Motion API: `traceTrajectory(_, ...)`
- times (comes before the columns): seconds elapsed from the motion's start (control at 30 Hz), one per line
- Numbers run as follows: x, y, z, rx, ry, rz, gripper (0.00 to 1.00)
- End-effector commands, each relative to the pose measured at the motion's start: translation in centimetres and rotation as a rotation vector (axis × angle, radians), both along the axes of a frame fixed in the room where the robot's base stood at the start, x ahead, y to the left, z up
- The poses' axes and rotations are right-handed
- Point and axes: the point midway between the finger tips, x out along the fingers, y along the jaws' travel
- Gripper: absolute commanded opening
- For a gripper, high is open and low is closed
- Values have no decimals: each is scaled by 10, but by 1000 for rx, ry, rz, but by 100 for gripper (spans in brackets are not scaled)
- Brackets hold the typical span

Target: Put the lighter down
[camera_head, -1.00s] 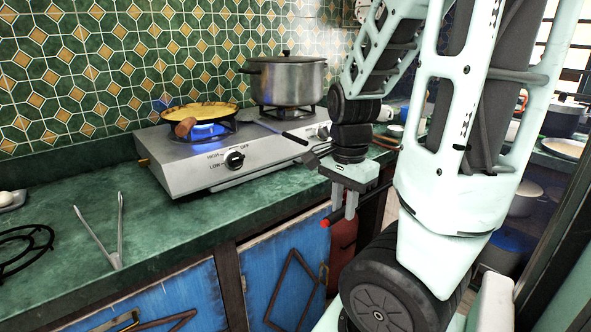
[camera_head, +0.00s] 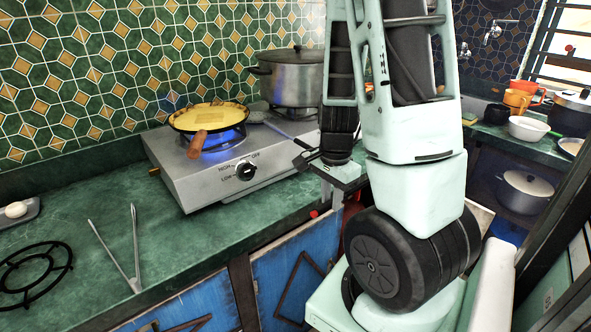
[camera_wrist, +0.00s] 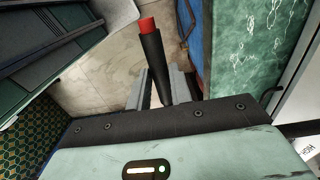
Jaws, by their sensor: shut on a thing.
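The lighter is a black stick with a red tip. In the wrist view the lighter (camera_wrist: 152,60) stands out between the two grey fingers of my gripper (camera_wrist: 160,86), which is shut on it. It is over the pale floor, beside the green counter (camera_wrist: 258,50). In the head view my gripper (camera_head: 334,190) is at the counter's front edge, right of the stove. Only the lighter's red tip (camera_head: 314,213) shows clearly there; the rest is hidden or too small to make out.
A gas stove (camera_head: 205,188) has a lit burner under a pan (camera_head: 209,117) and a lidded pot (camera_head: 290,78). Metal tongs (camera_head: 133,262) and a black burner grate (camera_head: 35,270) lie on the counter (camera_head: 190,245). The counter between tongs and stove is clear.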

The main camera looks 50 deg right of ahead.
Motion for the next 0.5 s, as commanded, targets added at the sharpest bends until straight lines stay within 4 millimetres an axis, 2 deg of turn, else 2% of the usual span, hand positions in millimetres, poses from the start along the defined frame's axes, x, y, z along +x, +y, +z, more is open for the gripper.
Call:
traceTrajectory(0.03,2,-1,8,2,5,-2,0)
traceTrajectory(0.33,12,-2,3,12,3,-10,0)
traceTrajectory(0.5,51,-11,-1,7,0,-1,0)
